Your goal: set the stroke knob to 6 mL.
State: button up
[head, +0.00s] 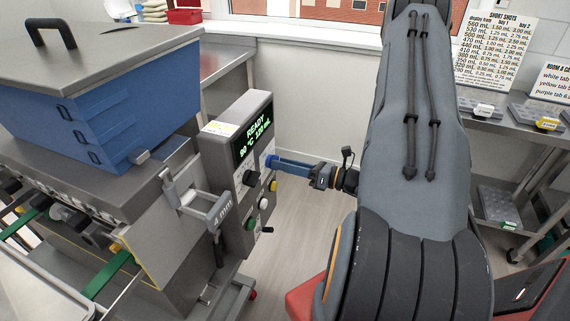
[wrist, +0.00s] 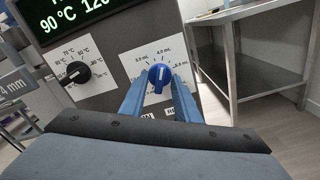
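The stroke knob is a blue knob (wrist: 159,76) on a white dial plate (wrist: 135,66) with mL marks. It shows in the wrist view, just beyond my fingertips. Its white pointer line points roughly up, near the mark that seems to read 4.0 mL; the small print is blurred. My gripper (wrist: 160,92) has its two blue fingers apart, one on each side of the knob. A narrow gap seems to show beside the knob; I cannot tell whether the fingertips touch it. In the head view my gripper (head: 274,162) reaches the control panel from the right and hides the knob partly.
A black temperature knob (wrist: 74,74) sits left of the stroke dial. The display (head: 253,132) reads READY, 90 °C and 120 mL. A steel table (wrist: 245,60) stands right of the panel.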

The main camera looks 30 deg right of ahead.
grip_shut()
jog(key=m+p, duration=0.1)
jog(key=m, duration=2)
jog(key=shift+d, duration=0.1)
dwell(0.3)
jog(key=shift+m, duration=0.4)
